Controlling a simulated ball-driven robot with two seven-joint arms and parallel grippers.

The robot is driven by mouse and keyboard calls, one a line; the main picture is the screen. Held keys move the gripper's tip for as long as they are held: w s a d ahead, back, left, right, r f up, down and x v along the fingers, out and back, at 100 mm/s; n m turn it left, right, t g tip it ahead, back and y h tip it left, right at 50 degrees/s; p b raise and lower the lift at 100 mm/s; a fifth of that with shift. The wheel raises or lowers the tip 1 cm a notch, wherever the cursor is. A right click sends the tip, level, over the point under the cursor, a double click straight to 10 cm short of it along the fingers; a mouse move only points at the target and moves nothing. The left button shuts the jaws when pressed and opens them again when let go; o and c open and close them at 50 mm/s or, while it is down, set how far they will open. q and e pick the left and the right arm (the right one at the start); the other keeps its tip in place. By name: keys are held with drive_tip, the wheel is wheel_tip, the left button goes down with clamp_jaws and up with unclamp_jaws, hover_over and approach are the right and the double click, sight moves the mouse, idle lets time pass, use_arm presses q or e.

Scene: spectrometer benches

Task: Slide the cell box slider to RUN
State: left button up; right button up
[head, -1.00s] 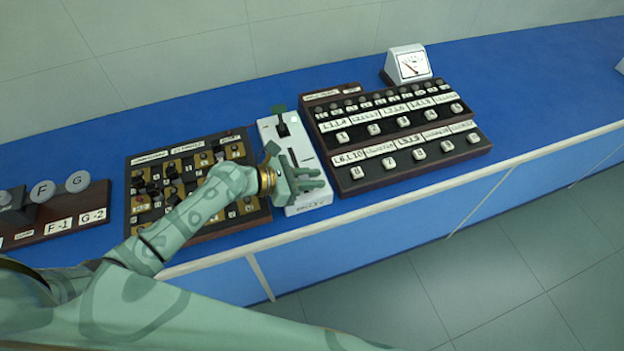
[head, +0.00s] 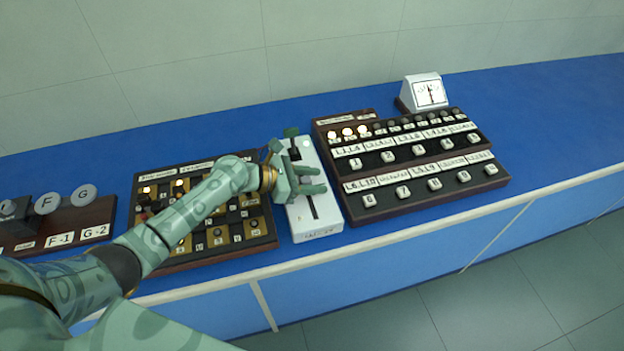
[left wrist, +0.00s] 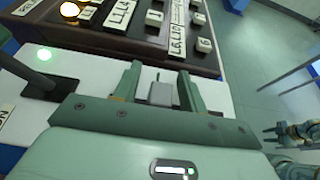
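The white cell box (head: 322,225) lies on the blue bench between two dark panels, with a dark slot along its top. My left gripper (head: 318,180) is over the middle of the box, fingers pointing right. In the left wrist view a small grey block, apparently the slider knob (left wrist: 160,93), sits between the two separated fingers of that gripper (left wrist: 161,85). Gaps seem to show on both sides of it. Any RUN marking is unreadable. A small green gripper, apparently my right one (left wrist: 272,134), shows at the lower right of the wrist view, empty, with its fingers apart.
A dark lever (left wrist: 40,82) and a lit lamp (left wrist: 43,54) are on the box. The button panel (head: 425,205) stands close on the right, the knob panel (head: 205,258) on the left. A meter (head: 430,92) stands behind. Bare bench (head: 560,100) lies to the right.

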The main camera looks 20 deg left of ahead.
use_arm(q)
drive_tip(key=shift+a, duration=0.1)
drive_tip(key=p+v, duration=0.2)
drive_tip(key=v, duration=1.4)
drive_tip(key=shift+s, duration=0.2)
